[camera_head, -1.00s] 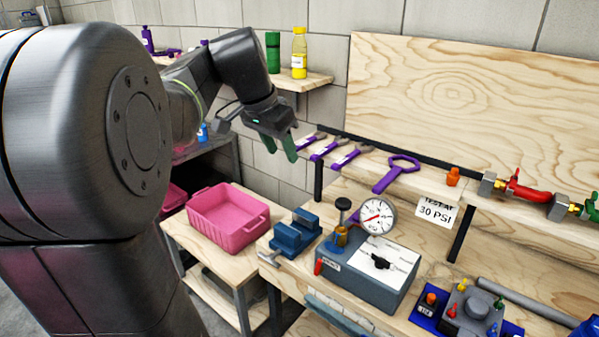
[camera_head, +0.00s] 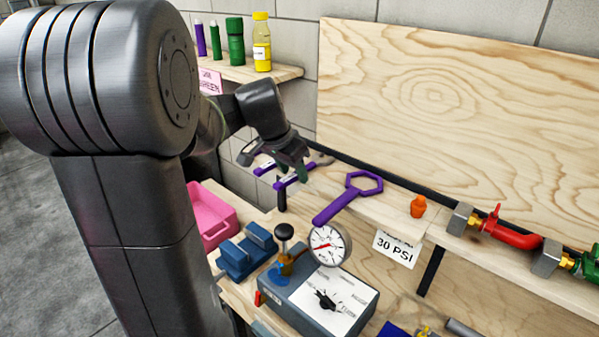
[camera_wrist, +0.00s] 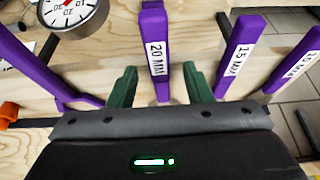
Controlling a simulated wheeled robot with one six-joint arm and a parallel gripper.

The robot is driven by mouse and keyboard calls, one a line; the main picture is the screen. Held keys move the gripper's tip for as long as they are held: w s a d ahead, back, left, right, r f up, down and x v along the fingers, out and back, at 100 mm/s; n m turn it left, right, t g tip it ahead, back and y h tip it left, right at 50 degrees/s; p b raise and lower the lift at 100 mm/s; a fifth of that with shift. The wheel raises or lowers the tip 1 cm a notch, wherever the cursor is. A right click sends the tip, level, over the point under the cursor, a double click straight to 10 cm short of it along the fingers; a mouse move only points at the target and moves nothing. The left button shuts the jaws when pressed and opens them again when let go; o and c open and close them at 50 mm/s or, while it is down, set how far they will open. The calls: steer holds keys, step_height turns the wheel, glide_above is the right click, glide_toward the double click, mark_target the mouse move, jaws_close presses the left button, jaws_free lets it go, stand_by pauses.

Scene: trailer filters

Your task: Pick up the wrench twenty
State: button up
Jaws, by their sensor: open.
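The purple wrench marked 20 MM (camera_wrist: 156,50) lies in the middle of the wrist view on the wooden shelf. My gripper (camera_wrist: 160,85) is open, with one green finger on each side of this wrench. The fingers appear clear of it, and I cannot tell their height over it. My dark gripper body hides the wrench's far end. In the head view my gripper (camera_head: 303,168) hangs over the row of purple wrenches, and the handle beneath it (camera_head: 287,181) looks like the same wrench, partly hidden.
A 15 MM wrench (camera_wrist: 236,58) lies close on the right in the wrist view, with another beyond. A larger purple wrench (camera_head: 338,205) lies on the other side. A gauge (camera_head: 328,246), orange fitting (camera_head: 418,207) and red-handled valve (camera_head: 510,236) are nearby.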

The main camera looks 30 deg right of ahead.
steer(key=shift+f+b, duration=0.25)
steer(key=shift+b, duration=0.05)
stand_by(0.4)
jaws_close()
